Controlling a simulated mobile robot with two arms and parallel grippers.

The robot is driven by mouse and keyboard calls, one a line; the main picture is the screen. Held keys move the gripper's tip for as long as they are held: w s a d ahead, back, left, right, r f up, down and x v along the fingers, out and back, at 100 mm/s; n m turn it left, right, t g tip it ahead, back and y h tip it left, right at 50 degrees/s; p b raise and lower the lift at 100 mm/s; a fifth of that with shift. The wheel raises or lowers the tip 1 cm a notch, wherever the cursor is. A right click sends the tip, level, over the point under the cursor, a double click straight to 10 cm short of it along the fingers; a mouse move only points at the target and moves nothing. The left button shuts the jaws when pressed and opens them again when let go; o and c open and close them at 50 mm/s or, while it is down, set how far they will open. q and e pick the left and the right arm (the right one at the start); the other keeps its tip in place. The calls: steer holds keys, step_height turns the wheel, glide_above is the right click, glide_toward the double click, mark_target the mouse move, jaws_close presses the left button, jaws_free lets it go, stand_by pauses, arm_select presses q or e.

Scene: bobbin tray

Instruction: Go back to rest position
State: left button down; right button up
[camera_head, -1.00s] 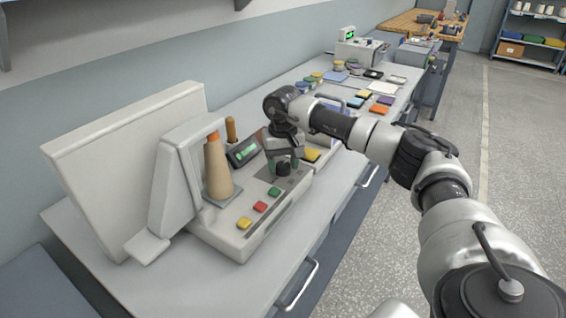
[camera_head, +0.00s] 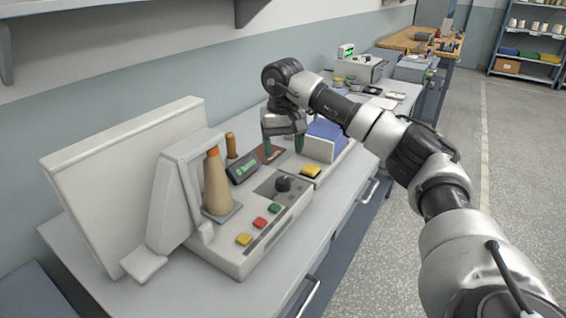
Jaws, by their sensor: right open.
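My right gripper (camera_head: 283,150) is open and empty. My right arm reaches in from the right side of the picture. My left gripper is not in view.
A tall grey panel (camera_head: 120,180) is at the left. More devices line the bench behind. The floor at the right is clear.

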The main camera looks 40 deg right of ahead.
steer(key=shift+r, duration=0.55)
